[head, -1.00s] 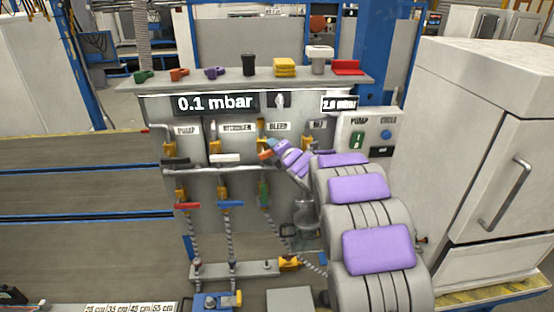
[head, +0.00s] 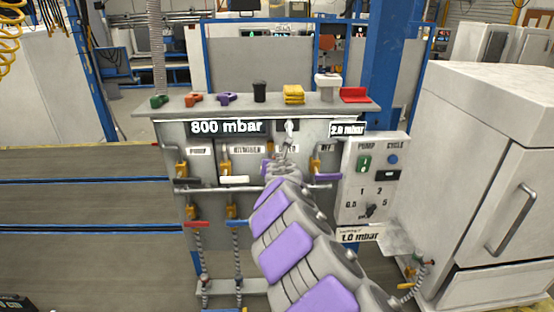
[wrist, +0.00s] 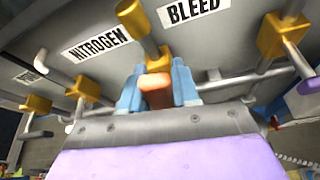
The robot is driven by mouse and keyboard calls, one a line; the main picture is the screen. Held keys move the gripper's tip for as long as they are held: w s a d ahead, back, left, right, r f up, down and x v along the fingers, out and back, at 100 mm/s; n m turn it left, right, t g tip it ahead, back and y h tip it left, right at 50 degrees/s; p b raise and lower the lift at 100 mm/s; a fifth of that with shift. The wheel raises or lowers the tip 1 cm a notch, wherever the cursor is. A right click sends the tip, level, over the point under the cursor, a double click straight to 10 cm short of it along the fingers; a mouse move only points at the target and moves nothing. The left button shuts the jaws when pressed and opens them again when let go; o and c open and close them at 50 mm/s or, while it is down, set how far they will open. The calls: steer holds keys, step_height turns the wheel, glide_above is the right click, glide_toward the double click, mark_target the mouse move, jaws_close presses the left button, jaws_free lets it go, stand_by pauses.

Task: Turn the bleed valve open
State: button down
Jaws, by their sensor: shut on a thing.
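The bleed valve shows in the wrist view as a yellow body (wrist: 136,18) with an orange handle (wrist: 155,82) pointing down toward the camera, left of the BLEED label (wrist: 194,9). My gripper (wrist: 157,88) has its two blue fingers closed around the orange handle, one on each side. In the head view my purple-padded arm covers the bleed valve and most of its label, so the handle's angle there is hidden. The large display (head: 227,127) reads 800 mbar.
The nitrogen valve's white handle (head: 234,180) and the pump valve's black handle (head: 187,182) are to the left. Another yellow valve (head: 315,166) stands close right. The pump control box (head: 373,190) and white cabinet (head: 460,160) are further right. Loose items line the top shelf.

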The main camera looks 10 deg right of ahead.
steer(key=shift+a+f+n+h+p, duration=0.2)
steer(key=shift+a+n+h+p, duration=0.3)
steer(key=shift+n+p, duration=0.45)
steer(key=shift+f, duration=0.1)
steer(key=c, duration=1.1)
jaws_free()
steer(key=shift+w, duration=0.1)
steer(key=shift+o, duration=0.9)
steer(key=shift+a, duration=0.1)
steer(key=shift+r, duration=0.2)
steer(key=shift+s+r, duration=0.3)
steer(key=shift+s, duration=0.2)
steer(key=b+v, duration=0.1)
steer(key=v, duration=1.5)
steer(key=shift+a, duration=0.2)
